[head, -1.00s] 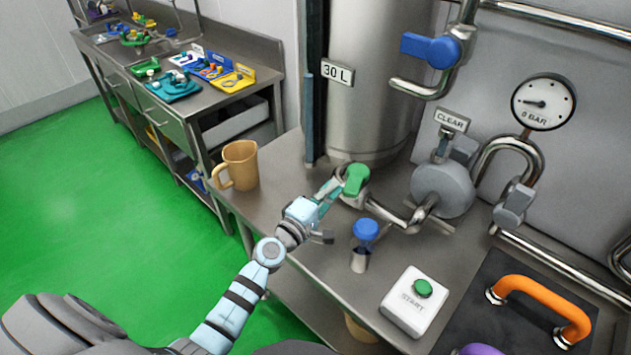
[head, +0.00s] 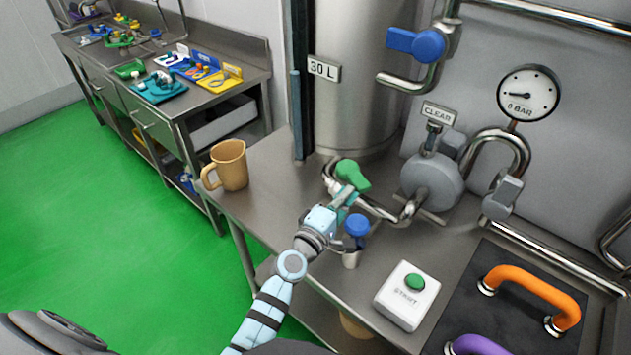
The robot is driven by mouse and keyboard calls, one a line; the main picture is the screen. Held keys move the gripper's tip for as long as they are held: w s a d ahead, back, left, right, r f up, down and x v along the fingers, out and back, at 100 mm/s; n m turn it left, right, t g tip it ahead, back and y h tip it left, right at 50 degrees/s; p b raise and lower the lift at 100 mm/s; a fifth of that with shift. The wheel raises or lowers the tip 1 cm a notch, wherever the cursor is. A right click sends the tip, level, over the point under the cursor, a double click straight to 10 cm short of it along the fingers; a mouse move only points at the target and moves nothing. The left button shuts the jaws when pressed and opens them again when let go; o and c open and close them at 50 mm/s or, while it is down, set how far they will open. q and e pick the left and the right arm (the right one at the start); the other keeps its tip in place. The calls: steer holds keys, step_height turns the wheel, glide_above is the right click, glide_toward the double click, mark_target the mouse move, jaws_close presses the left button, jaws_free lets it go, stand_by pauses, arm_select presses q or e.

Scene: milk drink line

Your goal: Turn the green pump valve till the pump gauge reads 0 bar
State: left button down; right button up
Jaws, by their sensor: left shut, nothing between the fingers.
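The green pump valve (head: 352,175) sits on the pipe at the foot of the steel tank, its handle slanting down to the right. My left gripper (head: 345,196) is shut and empty, its fingertips right at the near side of the green handle; I cannot tell whether they touch it. The round white pump gauge (head: 528,93) stands above the pump (head: 432,180) on a looped pipe. Its needle points left, and "0 BAR" is marked on its lower face. My right gripper is out of view.
A blue-topped valve (head: 356,228) stands beside my left gripper. A START button box (head: 407,295), an orange handle (head: 532,295) and a purple handle (head: 478,346) lie to the right. A tan jug (head: 228,166) stands at left. A blue valve (head: 417,44) is above.

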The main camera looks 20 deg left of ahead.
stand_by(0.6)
arm_select(q)
steer(key=s+a, duration=0.2)
steer(key=s, duration=0.9)
steer(key=w+a+f+h+b, duration=0.1)
steer(key=a+b, duration=0.1)
steer(key=w+a+f+g+h+b, duration=0.1)
steer(key=a+h+b, duration=0.1)
steer(key=a+b, duration=0.1)
steer(key=w+a+f+h+b, duration=0.1)
steer(key=a+b, duration=0.1)
steer(key=b, duration=0.1)
steer(key=shift+w+a+f+m+g, duration=0.1)
steer(key=shift+w+a+m+g, duration=0.2)
steer(key=shift+w+a+m, duration=0.1)
steer(key=w+d+r+n+g+h, duration=0.2)
steer(key=w+d+n+h, duration=0.2)
steer(key=w+d+n, duration=0.4)
steer(key=n, duration=0.4)
steer(key=shift+w+d+r+n+g+h+p, duration=0.25)
steer(key=shift+w+r+n+g+h+p, duration=0.05)
steer(key=shift+w+r+p, duration=0.1)
